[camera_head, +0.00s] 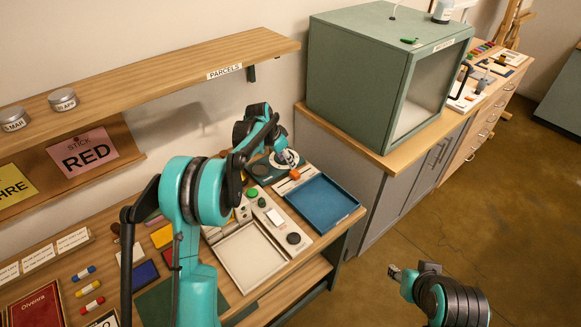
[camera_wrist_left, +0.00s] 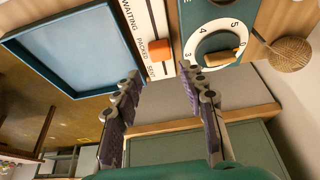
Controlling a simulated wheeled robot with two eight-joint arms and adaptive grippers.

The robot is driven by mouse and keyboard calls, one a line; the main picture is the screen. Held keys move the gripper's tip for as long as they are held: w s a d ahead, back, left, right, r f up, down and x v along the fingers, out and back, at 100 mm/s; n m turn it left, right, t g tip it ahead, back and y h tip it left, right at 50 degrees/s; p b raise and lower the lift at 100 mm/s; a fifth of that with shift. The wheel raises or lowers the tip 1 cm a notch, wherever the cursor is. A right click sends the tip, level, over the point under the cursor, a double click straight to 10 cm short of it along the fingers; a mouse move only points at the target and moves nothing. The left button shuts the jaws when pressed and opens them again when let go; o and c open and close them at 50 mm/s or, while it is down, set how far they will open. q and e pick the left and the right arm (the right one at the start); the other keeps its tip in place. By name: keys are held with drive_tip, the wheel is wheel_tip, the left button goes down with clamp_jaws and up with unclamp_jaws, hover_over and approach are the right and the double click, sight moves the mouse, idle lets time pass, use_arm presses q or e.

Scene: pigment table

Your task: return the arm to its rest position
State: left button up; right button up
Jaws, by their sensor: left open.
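My left arm reaches from the bottom of the head view over the table, bent at its elbow. Its gripper (camera_head: 288,158) is over the far end of the table, close to a round numbered dial. In the left wrist view the gripper (camera_wrist_left: 160,74) is open, with nothing between its two fingers. The numbered dial (camera_wrist_left: 221,42) and an orange slider knob (camera_wrist_left: 160,50) lie beyond the fingertips, apart from them as far as I can see. My right gripper (camera_head: 395,274) is at the lower right, over the floor; its jaws are too small to read.
A blue tray (camera_head: 322,204) and a pale tray (camera_head: 248,258) lie near the left arm. A green cabinet (camera_head: 358,85) stands behind on the right. The parcels shelf (camera_head: 150,88) runs along the wall. A twine ball (camera_wrist_left: 290,54) lies beside the dial. Open floor (camera_head: 450,215) is on the right.

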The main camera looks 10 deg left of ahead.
use_arm(q)
drive_tip(key=shift+v, duration=1.2)
drive_tip(key=s+d+r+n+t+y, duration=0.1)
drive_tip(key=s+r+n, duration=0.1)
drive_tip(key=s+r, duration=0.55)
drive_tip(key=s+d+r+n+t, duration=0.15)
drive_tip(key=s+r, duration=0.25)
drive_tip(key=s, duration=0.7)
drive_tip(key=s+f+n+y, duration=0.1)
drive_tip(key=s+f+n, duration=0.1)
drive_tip(key=s, duration=0.7)
drive_tip(key=s+f+n+t, duration=0.1)
drive_tip(key=s+f+n, duration=0.1)
drive_tip(key=s, duration=0.8)
drive_tip(key=shift+s+f+y, duration=0.3)
drive_tip(key=shift+f+y, duration=0.1)
drive_tip(key=shift+f, duration=0.2)
